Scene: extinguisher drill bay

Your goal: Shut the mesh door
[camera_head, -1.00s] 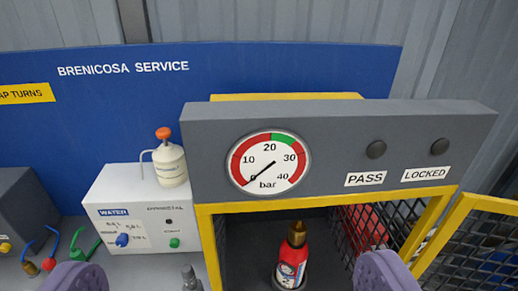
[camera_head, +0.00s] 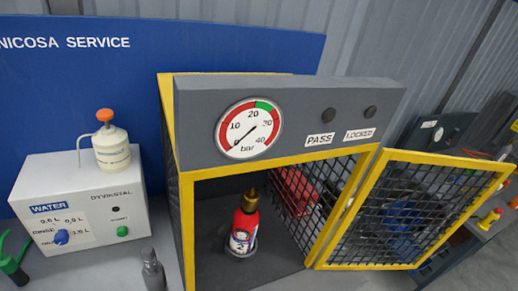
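The mesh door (camera_head: 408,212) has a yellow frame and black mesh. It stands open, swung out to the right from the right side of the test cage's front opening. The cage (camera_head: 181,215) has yellow edges and a grey top panel with a round pressure gauge (camera_head: 248,128), its needle near 0. A small red extinguisher (camera_head: 243,228) with a brass top stands upright inside the cage, apart from the door. My gripper is out of the frame.
A white dispenser box (camera_head: 85,200) with a pump bottle (camera_head: 111,150) on top stands left of the cage. A grey cylinder (camera_head: 152,272) stands in front, near the cage's left post. Another bench (camera_head: 488,228) with small items lies at the right, behind the door.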

